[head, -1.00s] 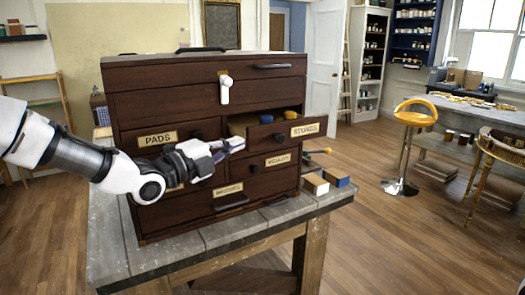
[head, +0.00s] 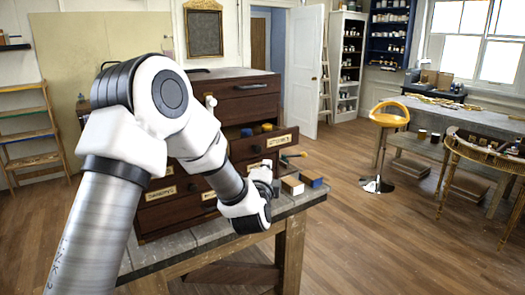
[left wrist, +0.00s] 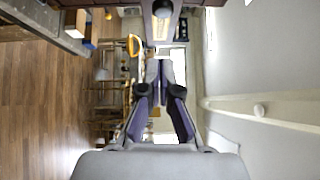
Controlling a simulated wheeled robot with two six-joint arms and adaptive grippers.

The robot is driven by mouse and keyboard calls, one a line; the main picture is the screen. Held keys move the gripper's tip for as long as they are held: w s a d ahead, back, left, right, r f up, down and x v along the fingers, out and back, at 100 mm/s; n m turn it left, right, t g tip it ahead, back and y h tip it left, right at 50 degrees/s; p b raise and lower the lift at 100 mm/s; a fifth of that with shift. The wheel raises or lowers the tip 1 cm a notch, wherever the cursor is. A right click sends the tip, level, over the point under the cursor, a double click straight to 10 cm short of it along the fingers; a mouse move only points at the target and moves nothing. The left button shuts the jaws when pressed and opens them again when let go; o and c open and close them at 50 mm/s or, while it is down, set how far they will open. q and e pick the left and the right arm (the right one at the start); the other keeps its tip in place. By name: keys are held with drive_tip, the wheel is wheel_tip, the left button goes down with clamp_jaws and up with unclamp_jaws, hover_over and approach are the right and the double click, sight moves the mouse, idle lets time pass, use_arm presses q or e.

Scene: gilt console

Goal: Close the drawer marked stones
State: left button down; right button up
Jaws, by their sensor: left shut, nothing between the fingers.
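The drawer marked stones (head: 279,141) is pulled out at the upper right of the dark wooden chest (head: 245,88) in the head view. Its front stands off from the chest, and blue and yellow things show inside it. My left gripper (head: 264,172) is shut and empty, just below and in front of this drawer. Whether it touches the drawer I cannot tell. In the left wrist view, the shut fingers (left wrist: 160,72) point towards a wooden drawer front with a pale label at the top edge. My left arm hides much of the chest's left side. My right gripper is out of view.
The chest stands on a grey worktable (head: 225,232). Small blocks (head: 293,185) lie at the table's right end, close to my gripper. A yellow stool (head: 388,115) and a side bench stand further right. Open floor lies between.

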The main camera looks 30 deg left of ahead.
sight(261, 150)
use_arm(q)
drive_tip(key=w+a+p, duration=0.1)
drive_tip(key=w+a, duration=0.1)
drive_tip(key=a, duration=0.1)
drive_tip(key=w+a+p, duration=0.2)
drive_tip(key=w, duration=0.1)
drive_tip(key=shift+w+a+r, duration=0.15)
drive_tip(key=shift+a, duration=0.25)
drive_tip(key=shift+d, duration=0.2)
